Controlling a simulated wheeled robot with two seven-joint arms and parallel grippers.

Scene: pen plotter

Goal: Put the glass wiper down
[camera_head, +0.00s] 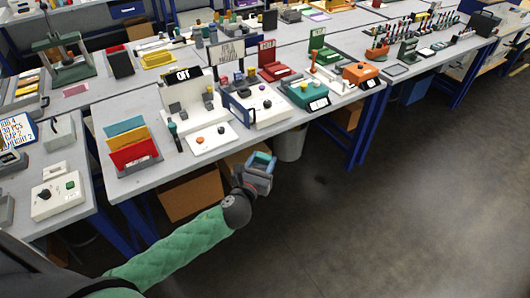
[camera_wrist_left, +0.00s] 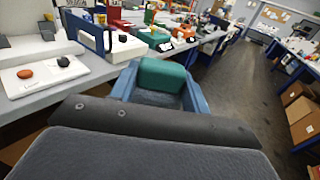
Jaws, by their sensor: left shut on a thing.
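My left gripper (camera_head: 260,170) is in front of the near table's front edge, out over the floor. It is shut on a teal-green piece, the visible part of the glass wiper (camera_head: 263,159). In the left wrist view the glass wiper (camera_wrist_left: 162,76) shows as a green block between the bluish fingers of my left gripper (camera_wrist_left: 160,92). The rest of the wiper is hidden by the gripper. My right gripper is in neither view.
The grey table (camera_head: 165,176) holds a white panel with knobs (camera_head: 210,138), colored file holders (camera_head: 133,155) and an "OFF" sign (camera_head: 183,75). The floor (camera_head: 400,200) at right is clear.

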